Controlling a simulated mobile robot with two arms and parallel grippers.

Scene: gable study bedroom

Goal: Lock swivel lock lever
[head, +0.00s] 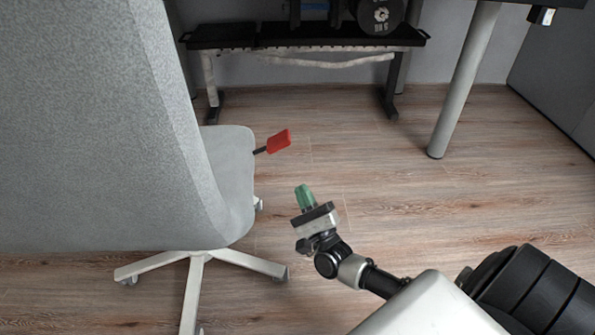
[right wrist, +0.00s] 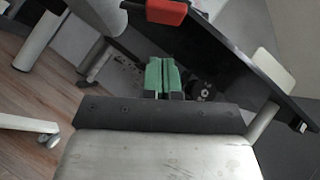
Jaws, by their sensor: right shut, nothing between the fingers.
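A red lever (head: 279,141) on a short dark stem sticks out from the right side of the grey chair (head: 232,165), below its seat edge. The red lever also shows at the top of the right wrist view (right wrist: 167,11). My right gripper (head: 304,194) has green fingertips and is below and slightly right of the lever, apart from it. In the right wrist view its green fingers (right wrist: 162,76) are together with nothing between them. My left gripper is not in view.
The tall chair back (head: 95,120) fills the left of the head view, above a white star base (head: 197,258). A black bench rack (head: 300,35) stands at the back wall. A grey table leg (head: 464,80) stands at the right. The wooden floor between is clear.

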